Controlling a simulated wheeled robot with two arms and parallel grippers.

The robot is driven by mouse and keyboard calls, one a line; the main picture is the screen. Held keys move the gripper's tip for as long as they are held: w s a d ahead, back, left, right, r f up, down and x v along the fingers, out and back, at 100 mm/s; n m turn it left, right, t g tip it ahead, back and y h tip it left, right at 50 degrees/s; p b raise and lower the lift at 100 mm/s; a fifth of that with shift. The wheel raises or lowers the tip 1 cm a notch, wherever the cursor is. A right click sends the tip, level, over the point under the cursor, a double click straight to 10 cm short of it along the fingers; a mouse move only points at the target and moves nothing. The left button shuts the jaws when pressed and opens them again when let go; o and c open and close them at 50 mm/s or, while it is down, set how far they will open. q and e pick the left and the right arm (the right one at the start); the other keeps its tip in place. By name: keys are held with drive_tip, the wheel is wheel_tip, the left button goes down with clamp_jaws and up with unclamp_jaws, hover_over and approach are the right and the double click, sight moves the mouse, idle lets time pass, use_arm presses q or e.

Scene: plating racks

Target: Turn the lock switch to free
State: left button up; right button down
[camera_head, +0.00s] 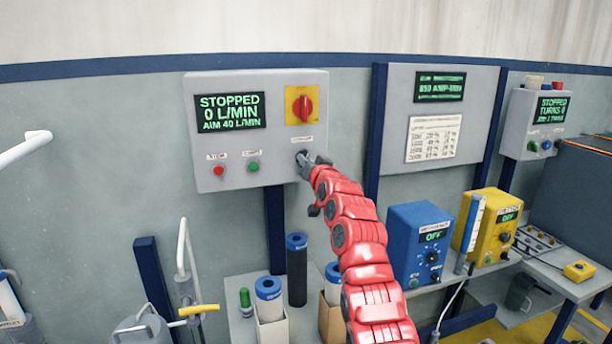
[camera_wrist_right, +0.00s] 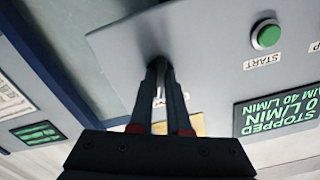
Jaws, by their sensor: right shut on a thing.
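A grey control box (camera_head: 200,130) hangs on the wall, its display reading STOPPED, 0 L/MIN, AIM 40 L/MIN. My right gripper (camera_head: 303,157) reaches the lower right of its face, below a small label (camera_head: 302,141) too small to read. There it is shut on a small dark control, which I take as the lock switch. The fingers mostly hide it, so its setting cannot be read. In the right wrist view, the fingertips (camera_wrist_right: 158,70) meet at a dark spot on the box face. My left gripper is not in view.
A red rotary knob (camera_head: 302,107) on a yellow plate sits just above my gripper. A red button (camera_head: 219,170) and a green START button (camera_head: 253,166) are to its left. Below stand dark and white cylinders (camera_head: 296,268) and a blue box (camera_head: 418,245) reading OFF.

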drive_tip(key=shift+f+n+b, duration=0.15)
drive_tip(key=shift+n+b, duration=0.65)
drive_tip(key=shift+n, duration=0.35)
drive_tip(key=shift+f+n+b, duration=0.1)
drive_tip(key=shift+n+b, duration=0.65)
drive_tip(key=shift+n, duration=0.4)
drive_tip(key=c, duration=0.9)
unclamp_jaws()
drive_tip(key=shift+r, duration=0.15)
drive_tip(key=shift+s, duration=0.15)
